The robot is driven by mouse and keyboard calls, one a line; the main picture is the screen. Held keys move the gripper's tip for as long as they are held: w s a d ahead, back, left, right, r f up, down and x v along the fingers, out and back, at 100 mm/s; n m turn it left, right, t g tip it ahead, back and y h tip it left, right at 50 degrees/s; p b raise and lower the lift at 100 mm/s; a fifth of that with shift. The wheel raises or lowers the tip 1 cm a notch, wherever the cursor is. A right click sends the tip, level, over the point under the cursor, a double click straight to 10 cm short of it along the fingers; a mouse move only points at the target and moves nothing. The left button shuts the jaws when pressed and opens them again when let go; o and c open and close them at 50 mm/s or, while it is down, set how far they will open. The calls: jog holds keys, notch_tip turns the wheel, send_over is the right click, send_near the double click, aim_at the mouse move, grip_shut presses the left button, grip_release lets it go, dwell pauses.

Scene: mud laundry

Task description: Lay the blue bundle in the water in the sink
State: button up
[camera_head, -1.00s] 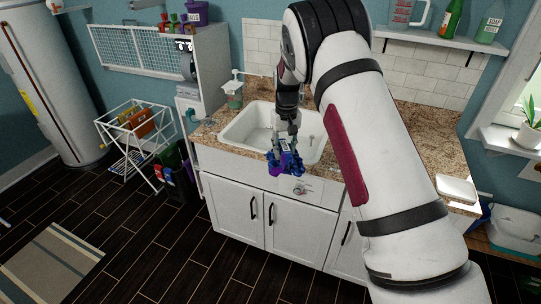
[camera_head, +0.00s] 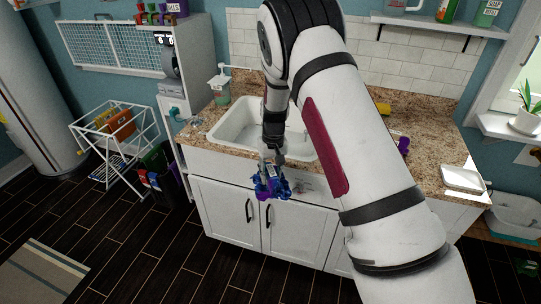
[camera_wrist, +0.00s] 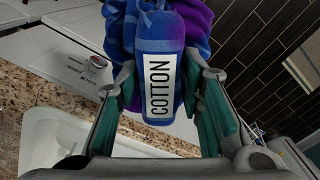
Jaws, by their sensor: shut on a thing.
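The blue bundle (camera_wrist: 158,55) is a blue and purple folded cloth with a white label reading COTTON. It sits between the green-padded fingers of my gripper (camera_wrist: 160,110) in the wrist view. In the head view my gripper (camera_head: 270,170) points down and holds the bundle (camera_head: 271,186) in front of the sink cabinet, near the counter's front edge. The white sink (camera_head: 232,126) is set in the counter behind the gripper. My arm hides part of its basin. I cannot clearly make out the water. In the wrist view the sink rim (camera_wrist: 50,140) shows at lower left.
The speckled counter (camera_head: 425,150) runs right of the sink, with a white dish (camera_head: 463,179) on it. A soap dispenser (camera_head: 221,85) stands behind the sink's left. A white drying rack (camera_head: 115,145) stands on the floor at left. A shelf (camera_head: 440,35) hangs above.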

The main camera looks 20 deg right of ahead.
notch_tip(320, 180, down, 14)
jog(key=b, duration=1.6)
jog(key=shift+f, duration=0.2)
jog(key=shift+d+r+b, duration=0.1)
jog(key=shift+d+b, duration=0.05)
jog(key=shift+b, duration=0.55)
jog(key=b, duration=0.3)
jog(key=shift+s+d, duration=0.1)
jog(key=shift+d, duration=0.1)
